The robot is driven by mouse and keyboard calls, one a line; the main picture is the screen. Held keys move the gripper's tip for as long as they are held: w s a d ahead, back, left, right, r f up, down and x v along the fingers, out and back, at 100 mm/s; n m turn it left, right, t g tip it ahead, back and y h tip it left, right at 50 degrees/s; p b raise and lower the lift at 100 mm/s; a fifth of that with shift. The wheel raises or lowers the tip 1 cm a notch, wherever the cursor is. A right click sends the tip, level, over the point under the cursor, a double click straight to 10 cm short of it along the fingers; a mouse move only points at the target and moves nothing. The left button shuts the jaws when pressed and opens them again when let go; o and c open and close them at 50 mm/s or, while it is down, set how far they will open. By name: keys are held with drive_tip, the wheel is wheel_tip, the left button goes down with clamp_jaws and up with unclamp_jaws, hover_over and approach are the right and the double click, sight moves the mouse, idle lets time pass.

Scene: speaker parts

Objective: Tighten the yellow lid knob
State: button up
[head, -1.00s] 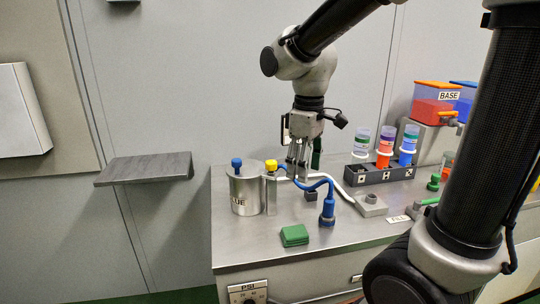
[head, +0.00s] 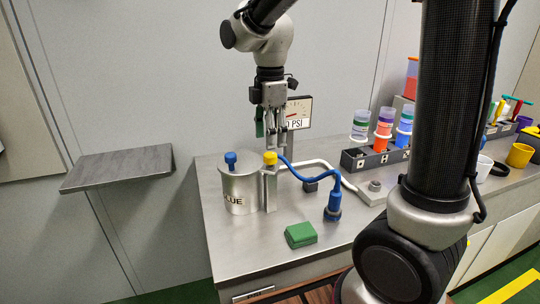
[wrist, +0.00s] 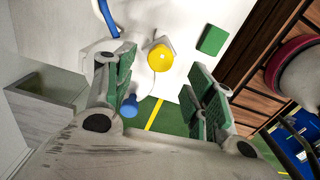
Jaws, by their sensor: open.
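The yellow lid knob (head: 270,158) sits at the top of a metal post beside the silver glue pot (head: 240,190), with a blue hose (head: 312,178) close to its right. It shows as a yellow disc in the wrist view (wrist: 160,58), beyond and between the finger pads. My gripper (head: 274,146) is open and empty, pointing down just above the knob. In the wrist view my gripper (wrist: 163,92) has its green pads spread wide, apart from the knob. The pot's lid carries a blue knob (head: 231,159), also in the wrist view (wrist: 129,106) near the left pad.
A pressure gauge (head: 298,112) stands behind my gripper. A green block (head: 300,235) lies on the bench (head: 250,255) in front. A black rack (head: 372,158) with coloured cups stands to the right. A grey shelf (head: 118,168) juts from the wall at left.

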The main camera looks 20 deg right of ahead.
sight(270, 154)
wheel_tip(270, 154, down, 7)
drive_tip(key=shift+r, duration=0.15)
drive_tip(key=shift+c, duration=0.3)
drive_tip(key=c, duration=1)
